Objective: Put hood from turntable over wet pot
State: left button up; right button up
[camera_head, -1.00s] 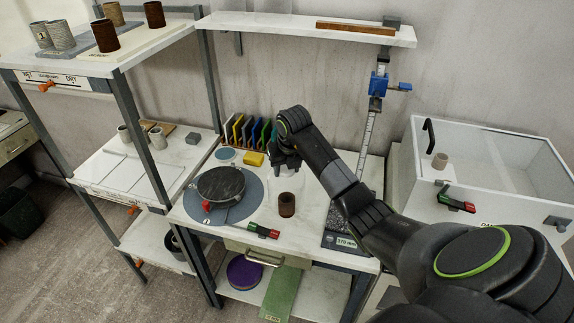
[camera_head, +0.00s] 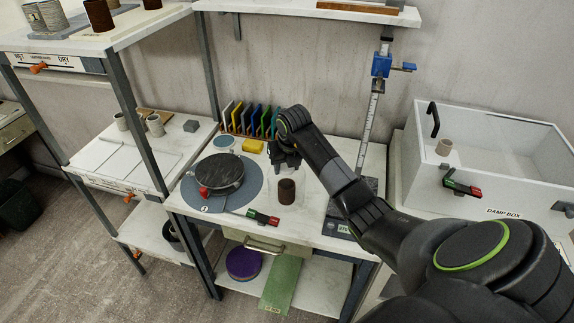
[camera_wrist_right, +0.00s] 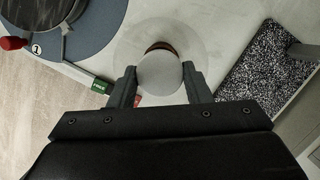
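The hood (camera_head: 300,178) is a clear, faint cylinder under my right gripper (camera_head: 284,162). In the right wrist view its pale round knob (camera_wrist_right: 158,74) sits between the fingers (camera_wrist_right: 158,82), which appear closed on its sides. The dark brown pot (camera_head: 287,191) stands upright on the table and shows through the hood's clear wall. In the right wrist view the pot (camera_wrist_right: 160,46) is mostly hidden below the knob. I cannot tell whether the hood's rim touches the table. The turntable (camera_head: 220,173) has a bare dark top, left of the pot. My left gripper is not in view.
A red-green tag (camera_head: 263,217) lies at the table's front. A height gauge (camera_head: 372,120) stands right of the pot. Coloured upright plates (camera_head: 250,120) and a yellow block (camera_head: 253,146) are behind. The damp box (camera_head: 490,165) is at the right.

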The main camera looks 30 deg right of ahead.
jog(key=o, duration=0.5)
jog(key=shift+r, duration=0.1)
jog(key=shift+r, duration=0.25)
jog(key=shift+p+v, duration=3.7)
jog(key=shift+v, duration=4.7)
jog(key=shift+f, duration=0.1)
